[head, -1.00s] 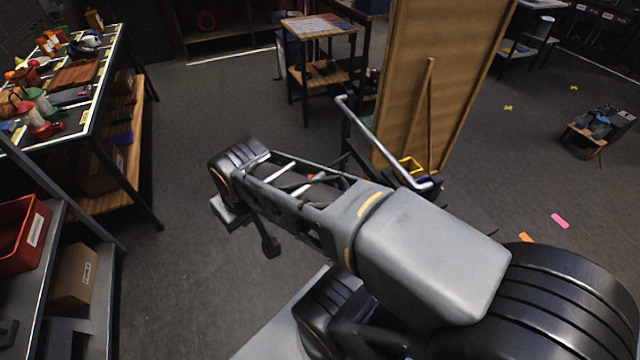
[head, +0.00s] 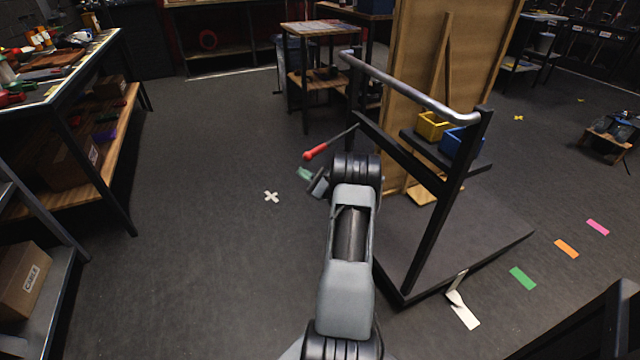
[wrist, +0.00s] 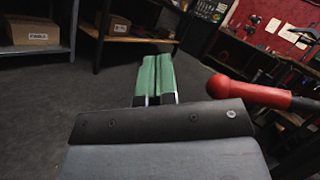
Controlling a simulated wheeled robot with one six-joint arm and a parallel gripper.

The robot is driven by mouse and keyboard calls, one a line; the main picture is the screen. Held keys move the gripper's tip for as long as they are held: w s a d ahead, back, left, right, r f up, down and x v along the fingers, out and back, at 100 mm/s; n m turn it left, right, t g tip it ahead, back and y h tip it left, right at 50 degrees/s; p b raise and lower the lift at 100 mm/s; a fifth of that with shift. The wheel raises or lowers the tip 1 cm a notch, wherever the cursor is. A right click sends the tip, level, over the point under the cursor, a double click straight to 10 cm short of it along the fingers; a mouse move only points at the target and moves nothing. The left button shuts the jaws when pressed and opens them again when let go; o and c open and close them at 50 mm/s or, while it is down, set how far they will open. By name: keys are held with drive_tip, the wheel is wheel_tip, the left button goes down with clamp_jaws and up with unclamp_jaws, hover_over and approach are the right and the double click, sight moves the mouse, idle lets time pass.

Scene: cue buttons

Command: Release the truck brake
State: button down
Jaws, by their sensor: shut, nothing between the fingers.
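The truck is a dark platform cart with a flat deck (head: 480,240), black uprights and a grey push bar (head: 420,88). My gripper (head: 304,174) is just below and left of the red grip in the head view, partly hidden by my wrist. In the wrist view the green fingers (wrist: 156,76) are shut together and empty. The red grip (wrist: 245,92) lies to their right, apart from them.
A wooden panel (head: 412,70) stands on the truck, with yellow (head: 432,126) and blue (head: 460,142) bins on a shelf beside it. A workbench (head: 65,90) and shelving stand at left. Open floor with a white cross mark (head: 271,197) lies between.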

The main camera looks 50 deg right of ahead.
drive_tip(key=s+d+f+m+t+h+b, duration=0.3)
drive_tip(key=s+d+f+m+h, duration=0.3)
drive_tip(key=d+f+h, duration=0.4)
drive_tip(key=shift+s+d+f+m, duration=0.3)
drive_tip(key=shift+s+f+m, duration=0.1)
drive_tip(key=shift+s+f, duration=0.15)
drive_tip(key=shift+w, duration=0.1)
drive_tip(key=s+a+r+b+x, duration=0.1)
drive_tip(key=b+x, duration=0.3)
drive_tip(key=x, duration=0.8)
drive_tip(key=shift+w+r, duration=0.2)
drive_tip(key=shift+r, duration=0.6)
drive_tip(key=shift+a, duration=0.2)
